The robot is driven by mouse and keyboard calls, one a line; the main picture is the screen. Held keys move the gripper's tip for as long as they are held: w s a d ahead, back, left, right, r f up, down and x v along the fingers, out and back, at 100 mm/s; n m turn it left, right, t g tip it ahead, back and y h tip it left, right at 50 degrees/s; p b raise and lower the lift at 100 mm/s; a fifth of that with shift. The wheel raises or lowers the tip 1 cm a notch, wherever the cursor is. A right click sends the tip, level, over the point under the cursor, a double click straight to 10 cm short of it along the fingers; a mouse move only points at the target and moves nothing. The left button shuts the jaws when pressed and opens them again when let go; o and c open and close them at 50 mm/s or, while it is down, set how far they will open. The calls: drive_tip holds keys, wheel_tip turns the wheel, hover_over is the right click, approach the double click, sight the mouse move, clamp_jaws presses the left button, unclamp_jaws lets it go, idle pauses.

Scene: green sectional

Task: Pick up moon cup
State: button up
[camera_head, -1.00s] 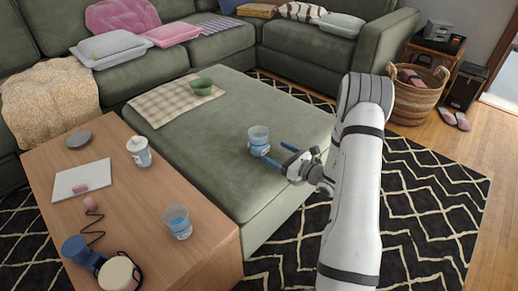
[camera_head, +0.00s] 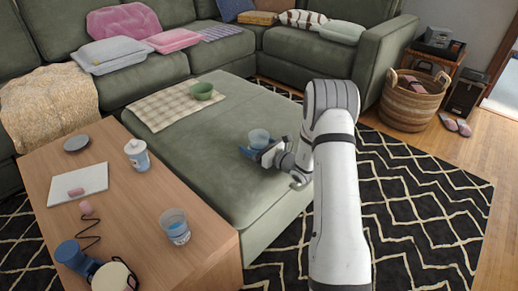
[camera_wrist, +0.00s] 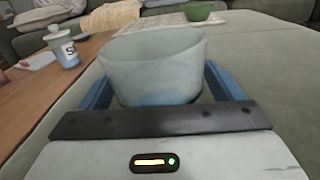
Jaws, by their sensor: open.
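A translucent cup (camera_head: 260,137) with a blue lower part stands upright on the green ottoman (camera_head: 215,170). In the wrist view the cup (camera_wrist: 152,62) fills the middle, between my gripper's two blue fingers (camera_wrist: 160,88). My gripper (camera_head: 253,147) is open, low over the ottoman, with a finger on either side of the cup; I cannot tell whether they touch it. The gripper hides the cup's lower part in the head view. A similar cup with blue in it (camera_head: 174,226) stands on the wooden table. No moon marking can be made out on either.
The wooden table (camera_head: 120,205) at left also holds a white lidded jar (camera_head: 137,155), a white board (camera_head: 78,184) and a blue object with a coiled cord (camera_head: 73,257). A green bowl (camera_head: 202,91) sits on a checkered cloth at the ottoman's far end.

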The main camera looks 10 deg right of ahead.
drive_tip(key=shift+c, duration=0.2)
drive_tip(key=c, duration=1)
drive_tip(key=shift+c, duration=0.4)
drive_tip(key=shift+r, duration=0.1)
